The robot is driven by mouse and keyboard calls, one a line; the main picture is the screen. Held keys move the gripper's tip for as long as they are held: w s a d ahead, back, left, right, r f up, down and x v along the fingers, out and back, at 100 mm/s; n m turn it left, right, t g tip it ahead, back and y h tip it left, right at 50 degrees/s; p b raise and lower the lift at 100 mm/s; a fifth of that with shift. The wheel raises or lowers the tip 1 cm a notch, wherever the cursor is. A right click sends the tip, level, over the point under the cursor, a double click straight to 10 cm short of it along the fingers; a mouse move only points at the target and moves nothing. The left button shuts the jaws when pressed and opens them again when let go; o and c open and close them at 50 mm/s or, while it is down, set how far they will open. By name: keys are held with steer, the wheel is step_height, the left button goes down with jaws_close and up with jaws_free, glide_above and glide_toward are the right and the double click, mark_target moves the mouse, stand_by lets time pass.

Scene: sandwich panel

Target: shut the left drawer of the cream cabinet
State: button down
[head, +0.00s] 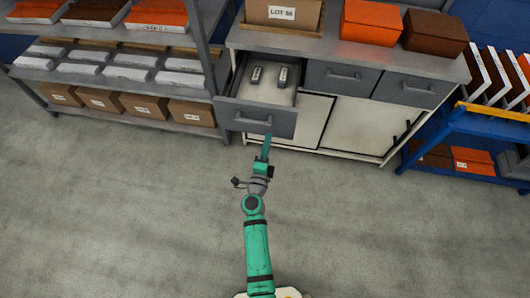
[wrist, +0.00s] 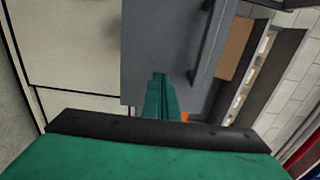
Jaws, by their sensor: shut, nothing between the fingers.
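The cream cabinet (head: 350,130) has grey drawer fronts along its top. Its left drawer (head: 282,122) stands pulled out, with two small dark-and-pale items lying inside. Its grey front, with a bar handle, fills the upper middle of the wrist view (wrist: 160,40); the handle (wrist: 205,50) shows there too. The fingertips (wrist: 161,76) overlap the front in the wrist view. I cannot tell whether they touch it.
A grey shelf rack (head: 110,75) with cartons and wrapped packs stands close left of the open drawer. A blue cart (head: 455,125) stands to the right. Boxes, one a brown carton (head: 282,12), sit on the cabinet top. The floor (head: 370,220) around my arm is clear.

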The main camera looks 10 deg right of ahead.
steer(key=shift+x, duration=1.9)
